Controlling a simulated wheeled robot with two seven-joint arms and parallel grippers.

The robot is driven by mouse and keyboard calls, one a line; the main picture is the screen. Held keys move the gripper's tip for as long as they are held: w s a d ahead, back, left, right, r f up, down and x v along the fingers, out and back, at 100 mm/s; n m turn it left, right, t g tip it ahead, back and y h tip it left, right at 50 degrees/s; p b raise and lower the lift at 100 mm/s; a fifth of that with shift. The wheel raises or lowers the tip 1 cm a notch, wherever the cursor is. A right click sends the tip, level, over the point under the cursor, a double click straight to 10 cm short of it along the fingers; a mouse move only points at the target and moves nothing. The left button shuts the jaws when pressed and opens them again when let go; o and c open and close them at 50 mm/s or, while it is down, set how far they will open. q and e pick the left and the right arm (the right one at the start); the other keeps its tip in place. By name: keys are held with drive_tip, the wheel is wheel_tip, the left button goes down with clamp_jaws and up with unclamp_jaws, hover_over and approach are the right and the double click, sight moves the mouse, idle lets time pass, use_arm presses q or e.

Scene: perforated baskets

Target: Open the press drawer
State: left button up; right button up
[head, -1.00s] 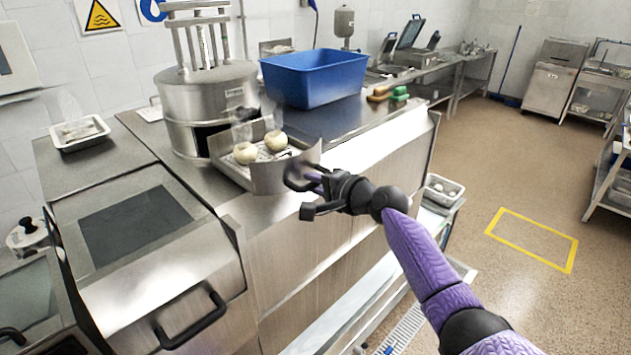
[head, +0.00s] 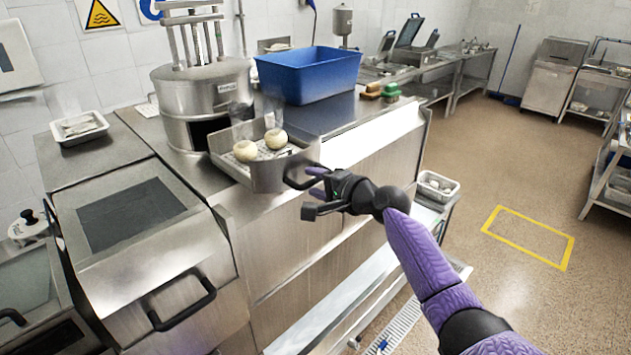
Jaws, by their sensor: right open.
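The steel press (head: 203,95) stands on the counter, a round drum with upright rods on top. Its drawer (head: 272,175) sticks out toward the front right, with a dark opening in the drum behind it. Two pale round balls (head: 260,147) lie on the perforated drawer floor. A black handle (head: 298,181) is on the drawer front. My right gripper (head: 314,191) is open beside the handle's right end, with its fingers pointing left. Contact with the handle is hard to tell. My left gripper is not in view.
A blue bin (head: 310,78) stands on the counter right of the press, with brushes (head: 381,91) beyond it. A white tray (head: 79,128) is at the left. A lidded machine with a black handle (head: 185,300) is at the front left.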

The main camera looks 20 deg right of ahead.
drive_tip(key=shift+w, duration=0.1)
drive_tip(key=v, duration=1)
